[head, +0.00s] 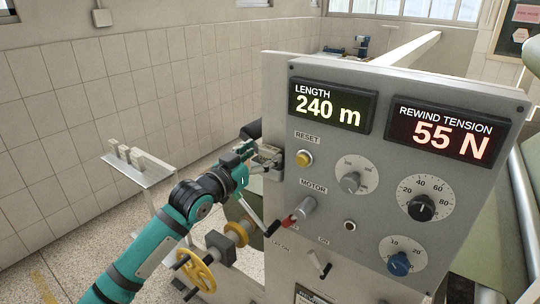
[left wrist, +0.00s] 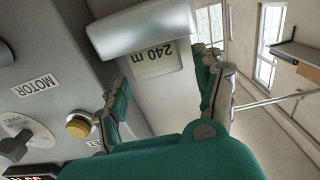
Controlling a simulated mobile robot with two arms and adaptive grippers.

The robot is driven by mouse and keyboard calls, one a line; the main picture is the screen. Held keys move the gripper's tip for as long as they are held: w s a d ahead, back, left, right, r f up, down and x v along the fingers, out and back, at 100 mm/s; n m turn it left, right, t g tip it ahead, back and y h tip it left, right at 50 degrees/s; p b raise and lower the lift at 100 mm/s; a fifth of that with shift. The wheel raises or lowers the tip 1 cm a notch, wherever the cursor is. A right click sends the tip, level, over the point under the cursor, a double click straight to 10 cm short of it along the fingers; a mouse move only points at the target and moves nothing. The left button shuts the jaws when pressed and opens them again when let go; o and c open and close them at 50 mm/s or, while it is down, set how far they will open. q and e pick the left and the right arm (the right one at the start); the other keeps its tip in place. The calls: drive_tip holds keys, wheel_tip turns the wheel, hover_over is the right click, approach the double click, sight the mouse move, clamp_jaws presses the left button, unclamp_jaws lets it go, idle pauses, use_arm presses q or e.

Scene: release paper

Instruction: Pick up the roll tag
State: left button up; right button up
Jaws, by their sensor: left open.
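The roll tag (left wrist: 154,62) is a pale slip printed "240 m". In the left wrist view it hangs out from under a rounded grey metal housing (left wrist: 140,25) on the side of the control panel. My left gripper (left wrist: 163,88) is open, with one finger on each side of the tag, and the fingers look apart from it. In the head view my left gripper (head: 254,158) is at the left edge of the panel, beside the metal housing (head: 268,157). The tag cannot be made out clearly there. My right gripper is not in view.
The grey control panel (head: 330,165) stands close on the right, with a yellow reset button (head: 303,158), knobs and displays. A yellow handwheel (head: 197,270) is below my left arm. A small shelf with pale blocks (head: 140,168) is at the left.

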sight(267, 151)
use_arm(q)
drive_tip(key=shift+p+x, duration=0.65)
drive_tip(key=shift+x, duration=1.35)
drive_tip(key=shift+s+r, duration=0.1)
drive_tip(key=shift+c, duration=0.4)
drive_tip(key=c, duration=0.9)
drive_tip(key=shift+o, duration=0.2)
